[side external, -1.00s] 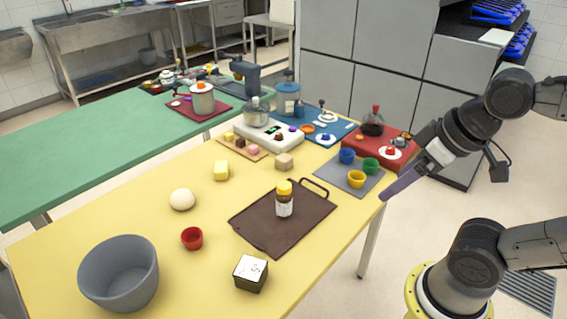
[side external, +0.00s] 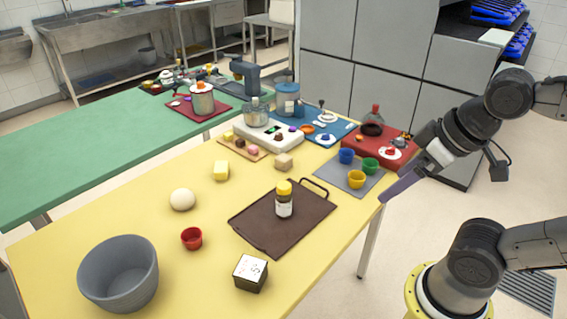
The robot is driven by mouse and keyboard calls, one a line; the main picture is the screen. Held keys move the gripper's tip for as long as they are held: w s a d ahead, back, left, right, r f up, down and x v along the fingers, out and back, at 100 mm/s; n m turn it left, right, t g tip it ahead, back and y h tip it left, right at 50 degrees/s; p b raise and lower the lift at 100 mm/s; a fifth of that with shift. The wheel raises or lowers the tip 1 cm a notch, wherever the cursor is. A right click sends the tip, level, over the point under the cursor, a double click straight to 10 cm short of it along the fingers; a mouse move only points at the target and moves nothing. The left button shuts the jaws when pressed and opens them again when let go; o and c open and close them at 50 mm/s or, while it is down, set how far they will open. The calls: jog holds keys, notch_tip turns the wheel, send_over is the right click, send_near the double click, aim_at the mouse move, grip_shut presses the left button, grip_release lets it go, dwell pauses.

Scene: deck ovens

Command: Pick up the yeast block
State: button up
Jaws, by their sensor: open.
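A small beige block (side external: 284,162), which looks like the yeast block, sits on the yellow table (side external: 150,240), behind the dark brown tray. A pale yellow block (side external: 221,170), resembling butter, lies to its left. My gripper (side external: 384,200) is at the table's right edge, pointing down and left, well to the right of the beige block. It is open and holds nothing visible. Its two fingers overlap in this view, so the gap between them is hard to see.
The dark tray (side external: 262,234) holds a yellow-capped jar (side external: 284,206). A grey mat (side external: 335,176) carries blue, green and yellow cups. A scale (side external: 268,136), dough ball (side external: 182,199), red cup (side external: 191,238), tin (side external: 250,273) and grey bowl (side external: 118,277) also stand there.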

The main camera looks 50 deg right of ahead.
jog(key=w+d+r+n, duration=0.1)
jog(key=w+r+n, duration=1)
jog(key=r+n, duration=0.15)
jog(key=n+g, duration=0.5)
jog(key=g, duration=0.1)
send_over(284, 157)
jog(key=f, duration=3)
jog(key=shift+s+a+f, duration=0.1)
jog(key=shift+a, duration=0.1)
jog(key=shift+d+f, duration=0.15)
jog(key=shift+f, duration=2.85)
